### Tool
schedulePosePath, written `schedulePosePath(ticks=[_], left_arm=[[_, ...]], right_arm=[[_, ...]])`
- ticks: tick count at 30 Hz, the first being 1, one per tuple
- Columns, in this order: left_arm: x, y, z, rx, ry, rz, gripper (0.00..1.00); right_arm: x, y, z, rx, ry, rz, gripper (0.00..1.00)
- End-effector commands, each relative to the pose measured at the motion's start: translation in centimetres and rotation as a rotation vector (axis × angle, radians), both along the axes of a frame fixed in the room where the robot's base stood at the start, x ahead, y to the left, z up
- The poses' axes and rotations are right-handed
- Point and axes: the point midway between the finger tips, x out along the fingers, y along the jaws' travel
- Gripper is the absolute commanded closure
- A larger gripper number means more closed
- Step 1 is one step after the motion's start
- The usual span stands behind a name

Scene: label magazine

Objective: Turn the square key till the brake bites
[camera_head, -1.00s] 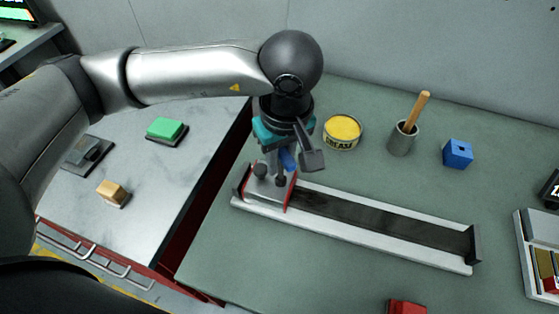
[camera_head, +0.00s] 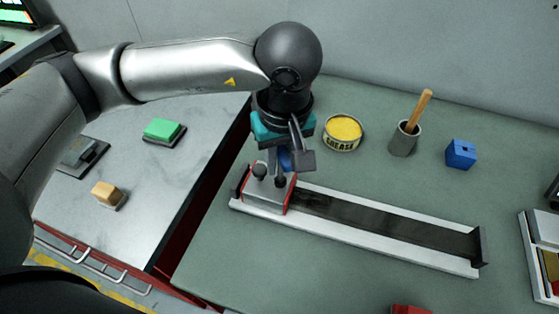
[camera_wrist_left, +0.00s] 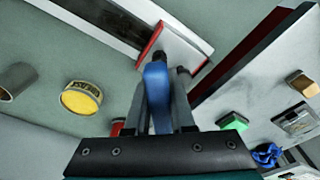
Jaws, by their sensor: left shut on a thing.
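My left gripper (camera_head: 281,172) is over the carriage at the left end of a long rail and points down. It is shut on a blue handle (camera_wrist_left: 162,92), which I take to be the square key; the handle lies between the fingers in the left wrist view. The key's dark lower end meets the grey, red-edged carriage (camera_head: 264,197); its seat is hidden. A dark round knob (camera_head: 259,170) stands on the carriage beside the gripper. The brake itself cannot be made out. My right gripper is not in view.
The white-edged rail (camera_head: 375,245) runs right to a dark end stop (camera_head: 478,246). Behind it stand a grease tin (camera_head: 342,133), a grey cup (camera_head: 404,139) with a wooden handle and a blue block (camera_head: 460,154). A green pad (camera_head: 163,130) lies on the left bench.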

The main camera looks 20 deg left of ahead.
Motion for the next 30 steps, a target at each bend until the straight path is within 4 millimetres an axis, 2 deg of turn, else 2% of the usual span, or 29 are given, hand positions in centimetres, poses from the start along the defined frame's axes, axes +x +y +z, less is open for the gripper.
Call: schedulePosePath(ticks=[1,18,30], left_arm=[[-0.4,0.0,-0.6,0.004,0.016,-0.013,1.0],[-0.3,0.0,-0.6,0.005,0.015,-0.133,1.0],[-0.3,0.0,-0.5,0.005,0.015,-0.153,1.0]], right_arm=[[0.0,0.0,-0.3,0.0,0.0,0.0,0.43],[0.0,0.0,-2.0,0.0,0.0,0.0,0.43],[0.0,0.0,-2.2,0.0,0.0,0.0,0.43]])
